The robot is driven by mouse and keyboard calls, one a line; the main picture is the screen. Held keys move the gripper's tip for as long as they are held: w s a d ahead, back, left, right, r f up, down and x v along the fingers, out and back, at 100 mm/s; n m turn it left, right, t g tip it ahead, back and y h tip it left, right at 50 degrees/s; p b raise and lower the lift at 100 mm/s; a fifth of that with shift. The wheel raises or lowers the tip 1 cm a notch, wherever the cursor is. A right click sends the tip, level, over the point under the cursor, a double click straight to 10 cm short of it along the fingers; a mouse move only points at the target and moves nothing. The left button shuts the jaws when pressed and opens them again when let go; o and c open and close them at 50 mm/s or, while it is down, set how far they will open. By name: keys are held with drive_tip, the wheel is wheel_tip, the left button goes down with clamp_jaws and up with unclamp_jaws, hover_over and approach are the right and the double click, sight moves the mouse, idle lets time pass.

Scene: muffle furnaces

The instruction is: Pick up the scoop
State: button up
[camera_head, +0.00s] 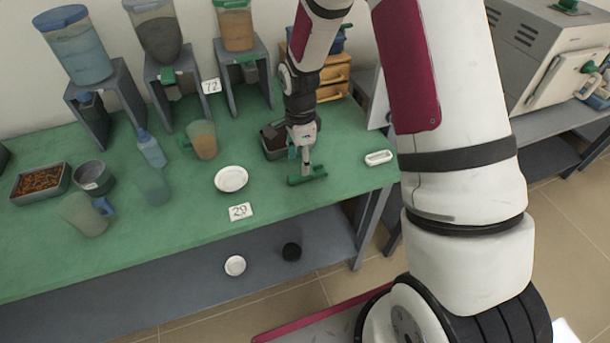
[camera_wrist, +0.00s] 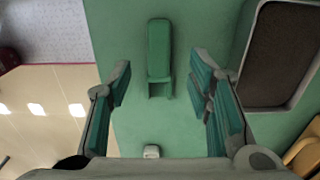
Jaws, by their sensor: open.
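The scoop (camera_wrist: 159,52) is a green, long narrow piece lying on the green table (camera_wrist: 125,130). In the wrist view it lies between the fingers of my gripper (camera_wrist: 161,72), with clear gaps on both sides and no touch visible. In the head view the scoop (camera_head: 308,178) lies near the table's front edge, right below my gripper (camera_head: 302,146). My gripper is open and empty, pointing down; the exact height above the scoop is hard to tell.
A grey tray with dark contents (camera_wrist: 285,50) stands close to my gripper's right finger. A small white item (camera_head: 378,157) lies to the right. A white dish (camera_head: 231,179) and a "29" card (camera_head: 240,211) are on the left. Wooden drawers (camera_head: 336,78) stand behind.

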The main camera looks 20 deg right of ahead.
wheel_tip(320, 180, down, 5)
drive_tip(key=shift+s+f+p, duration=0.1)
drive_tip(key=shift+p, duration=0.2)
drive_tip(key=c, duration=1)
